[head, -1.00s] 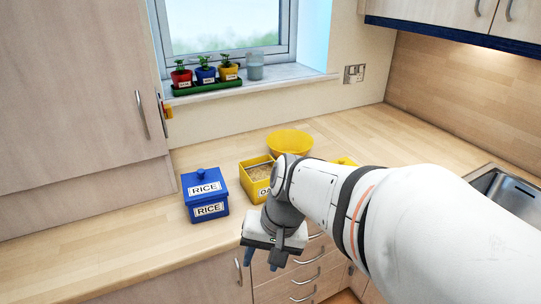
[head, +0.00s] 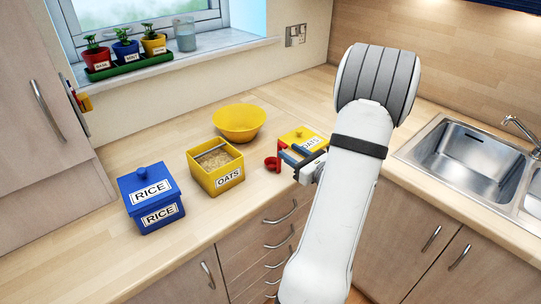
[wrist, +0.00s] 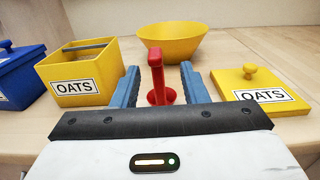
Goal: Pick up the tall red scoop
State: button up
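The red scoop (wrist: 157,72) stands on the worktop with its handle upright and its round cup at the bottom. In the head view its cup (head: 271,163) shows between the oats box and the yellow lid. My gripper (wrist: 161,84) is open, its two blue fingers on either side of the scoop in the wrist view, with a gap on each side. I cannot tell whether the handle is fully between the fingertips or just beyond them. In the head view my gripper (head: 289,154) is low over the worktop, partly hiding the scoop's handle.
The open yellow oats box (head: 215,170) is left of the scoop and its lid (head: 300,135) is right. A yellow bowl (head: 239,122) stands behind. A blue rice box (head: 151,197) is farther left, and a sink (head: 465,160) is at right.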

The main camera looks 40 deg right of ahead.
aim_at(281, 146)
jog(key=w, duration=0.2)
jog(key=w+p, duration=0.1)
jog(key=w, duration=0.1)
jog(key=w+a+p, duration=0.1)
jog(key=w, duration=0.1)
jog(key=shift+w+r, duration=0.25)
jog(key=shift+w, duration=0.15)
jog(key=shift+c, duration=0.2)
grip_shut()
